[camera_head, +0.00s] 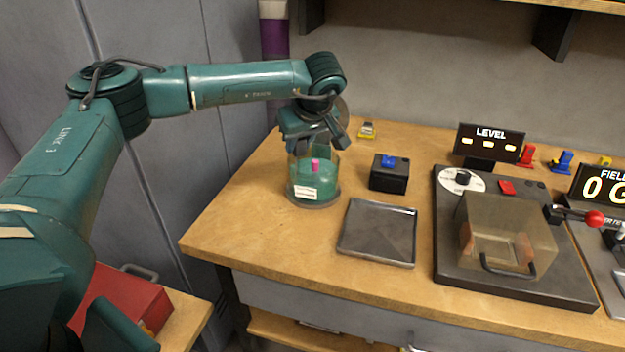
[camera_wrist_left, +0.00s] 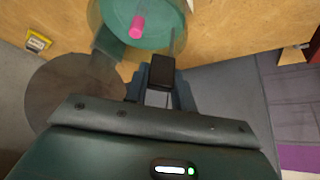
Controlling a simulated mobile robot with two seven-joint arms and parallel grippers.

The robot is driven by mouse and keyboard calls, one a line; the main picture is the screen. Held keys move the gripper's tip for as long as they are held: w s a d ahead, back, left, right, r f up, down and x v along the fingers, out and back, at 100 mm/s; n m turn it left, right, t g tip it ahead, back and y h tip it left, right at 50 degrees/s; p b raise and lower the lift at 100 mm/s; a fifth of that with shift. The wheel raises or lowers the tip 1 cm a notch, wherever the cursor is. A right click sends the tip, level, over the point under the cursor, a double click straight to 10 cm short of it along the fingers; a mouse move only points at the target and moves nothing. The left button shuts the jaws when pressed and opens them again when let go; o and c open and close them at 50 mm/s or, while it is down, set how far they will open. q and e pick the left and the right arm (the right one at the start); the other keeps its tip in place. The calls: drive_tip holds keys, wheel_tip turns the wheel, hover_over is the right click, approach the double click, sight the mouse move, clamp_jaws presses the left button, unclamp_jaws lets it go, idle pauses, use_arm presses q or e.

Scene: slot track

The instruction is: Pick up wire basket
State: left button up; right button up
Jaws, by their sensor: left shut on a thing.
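I cannot make out a wire basket in either view. A clear glass jar (camera_head: 317,190) with green contents, a white label and a pink piece (camera_head: 315,165) inside stands on the bench. The jar (camera_wrist_left: 112,16) and the pink piece (camera_wrist_left: 137,27) also show at the top of the left wrist view. My left gripper (camera_head: 318,137) is at the jar's top, its fingers pointing down at the rim. It appears shut on the jar, though the contact is partly hidden. My right gripper is out of view.
A dark shallow tray (camera_head: 378,232) and a black box with a blue button (camera_head: 389,173) lie right of the jar. Farther right is a clear cover (camera_head: 507,232) on a black base, with a red-knobbed lever (camera_head: 594,218). A LEVEL display (camera_head: 489,145) stands behind.

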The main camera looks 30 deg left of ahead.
use_arm(q)
clamp_jaws()
